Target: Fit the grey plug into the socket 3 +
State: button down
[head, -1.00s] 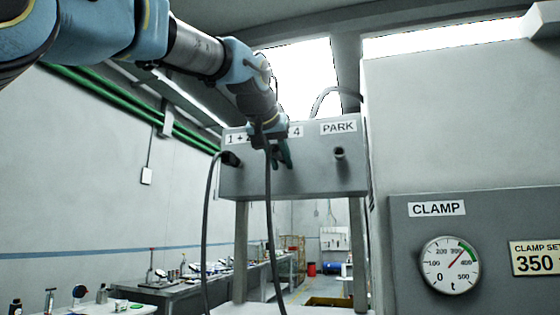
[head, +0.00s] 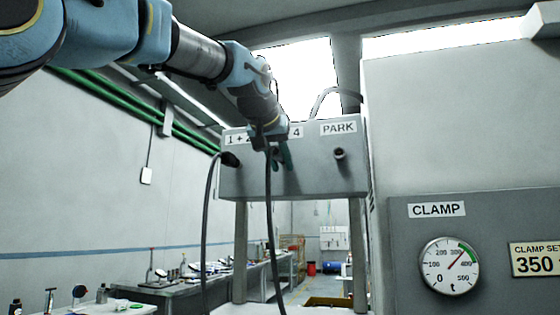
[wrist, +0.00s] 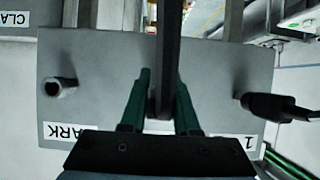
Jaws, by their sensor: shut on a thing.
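My gripper (head: 282,158) is in front of the grey socket box (head: 310,182), between the label "1 +" and the label "PARK". In the wrist view its green fingers (wrist: 162,100) are shut on the grey plug (wrist: 162,104), whose dark cable (wrist: 170,40) runs away from it. In the head view the cable (head: 269,215) hangs down from my gripper. The label for socket 3 + and the socket itself are hidden behind my arm and gripper. I cannot tell whether the plug tip touches the box.
A black plug (head: 230,159) with a hanging cable sits at the box's left, under "1 +". The PARK socket (head: 339,153) stands out at the right with no cable. A grey cabinet with a CLAMP gauge (head: 450,265) is at the right.

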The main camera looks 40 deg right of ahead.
aim_at(276, 146)
jog(key=shift+w+d+p, duration=0.3)
jog(key=shift+d, duration=0.15)
jog(key=c, duration=0.6)
grip_release()
jog(key=shift+a, duration=0.1)
jog(key=b+v, duration=0.3)
jog(key=v, duration=0.8)
